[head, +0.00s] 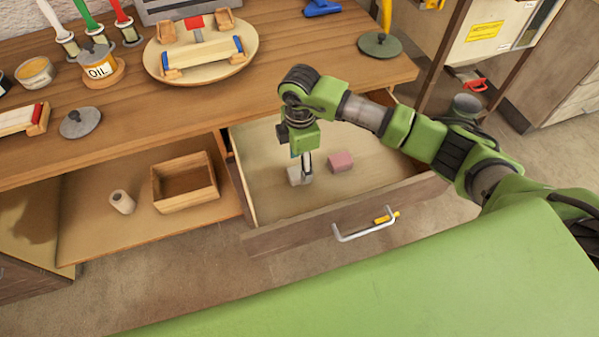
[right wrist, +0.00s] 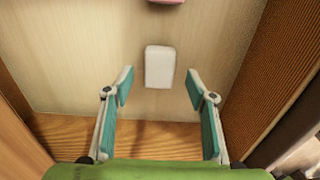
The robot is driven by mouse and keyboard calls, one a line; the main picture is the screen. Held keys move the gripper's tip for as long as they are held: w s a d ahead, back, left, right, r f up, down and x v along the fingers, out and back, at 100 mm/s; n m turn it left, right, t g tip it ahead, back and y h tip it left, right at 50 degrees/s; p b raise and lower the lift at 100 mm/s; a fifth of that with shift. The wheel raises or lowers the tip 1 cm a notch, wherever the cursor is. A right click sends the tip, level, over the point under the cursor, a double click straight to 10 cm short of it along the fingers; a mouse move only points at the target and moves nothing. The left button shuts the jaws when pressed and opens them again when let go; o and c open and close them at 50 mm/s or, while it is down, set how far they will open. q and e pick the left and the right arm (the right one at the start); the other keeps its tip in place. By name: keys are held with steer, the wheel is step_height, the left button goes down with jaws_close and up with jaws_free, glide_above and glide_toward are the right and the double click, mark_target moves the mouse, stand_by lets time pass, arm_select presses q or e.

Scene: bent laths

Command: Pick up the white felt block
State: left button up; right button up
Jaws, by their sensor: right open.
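The white felt block (head: 294,177) lies on the floor of the open drawer (head: 262,150). In the right wrist view the white felt block (right wrist: 159,67) shows whole, just beyond and between the line of my fingertips. My right gripper (head: 305,172) points down into the drawer at the block and partly covers it in the head view. In the right wrist view my right gripper (right wrist: 160,88) is open, its two fingers spread wide with nothing between the pads. I cannot tell its exact height above the drawer floor. My left gripper is not in view.
A pink block (head: 340,161) lies in the drawer to the right of the white one. The drawer front with its metal handle (head: 365,231) and the side walls enclose the space. The workbench top (head: 290,75) overhangs behind. A wooden box (head: 185,182) stands on the shelf left.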

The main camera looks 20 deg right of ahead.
steer(key=shift+f, duration=1.4)
steer(key=c, duration=1)
steer(key=shift+w, duration=0.1)
steer(key=shift+r, duration=0.15)
steer(key=shift+a+r, duration=0.1)
steer(key=shift+r, duration=0.5)
steer(key=s+a+r, duration=0.3)
steer(key=r, duration=0.1)
steer(key=s+a+r+b, duration=0.1)
steer(key=s+a+r, duration=0.2)
steer(key=s, duration=0.1)
steer(key=s+a+r, duration=0.3)
steer(key=r, duration=0.1)
steer(key=shift+s+a+r, duration=0.15)
steer(key=shift+a+r, duration=0.1)
steer(key=shift+r, duration=0.05)
